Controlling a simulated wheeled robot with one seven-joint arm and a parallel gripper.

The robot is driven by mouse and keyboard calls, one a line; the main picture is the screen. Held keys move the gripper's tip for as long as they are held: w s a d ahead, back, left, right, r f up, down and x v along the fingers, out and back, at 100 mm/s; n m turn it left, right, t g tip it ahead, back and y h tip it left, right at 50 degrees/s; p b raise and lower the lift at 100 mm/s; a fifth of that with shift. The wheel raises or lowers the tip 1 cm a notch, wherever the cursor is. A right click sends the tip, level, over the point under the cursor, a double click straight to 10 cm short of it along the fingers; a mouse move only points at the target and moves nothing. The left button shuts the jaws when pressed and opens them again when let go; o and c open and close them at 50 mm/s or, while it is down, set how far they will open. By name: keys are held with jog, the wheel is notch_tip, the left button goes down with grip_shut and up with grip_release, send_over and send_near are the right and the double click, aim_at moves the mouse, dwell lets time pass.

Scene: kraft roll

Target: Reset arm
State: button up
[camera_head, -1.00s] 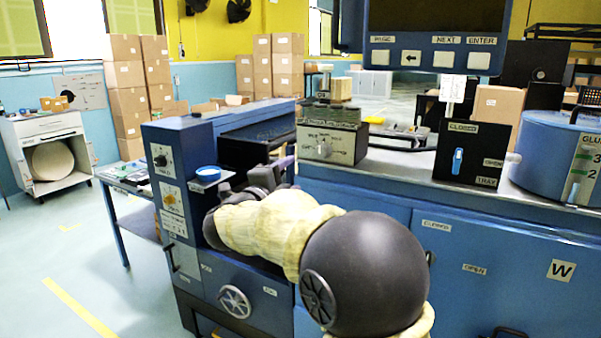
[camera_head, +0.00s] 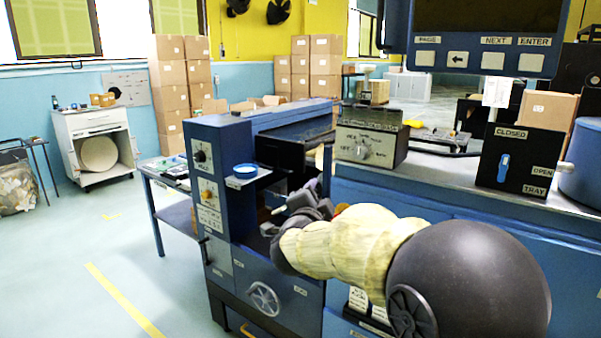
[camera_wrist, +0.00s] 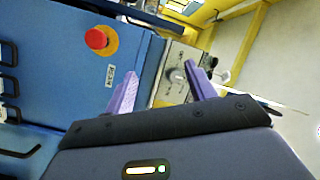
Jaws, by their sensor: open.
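My arm reaches across the lower right of the head view, with a pale ribbed sleeve and dark round joints. My gripper (camera_wrist: 160,90) shows in the wrist view with two purple fingers spread apart and nothing between them. In the head view the dark gripper end is in front of the blue machine (camera_head: 228,165), near its side recess, and its fingers are mostly hidden. In the wrist view a blue panel with a red button on a yellow disc (camera_wrist: 97,39) lies left of the fingers. A grey control box (camera_wrist: 177,75) appears beyond them.
A blue counter carries a dial box (camera_head: 366,147) and a black tray box (camera_head: 520,160). A screen panel (camera_head: 480,50) hangs above. A white cabinet with a roll (camera_head: 97,145) stands left. The floor at left is open.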

jog(key=s+d+f+n+g+y, duration=0.25)
jog(key=s+f+n+y, duration=0.2)
jog(key=f+n, duration=0.4)
jog(key=s+d+f+n+g, duration=0.35)
jog(key=s+f+g, duration=0.25)
jog(key=s+f, duration=0.4)
jog(key=s+d+f+n+g, duration=0.35)
jog(key=s+f+g, duration=0.35)
jog(key=s, duration=0.6)
notch_tip(320, 180, up, 13)
jog(key=d+p, duration=0.1)
jog(key=p, duration=1.3)
jog(key=shift+s+m+t+p, duration=0.25)
jog(key=shift+m+t+p, duration=0.1)
jog(key=shift+t, duration=0.1)
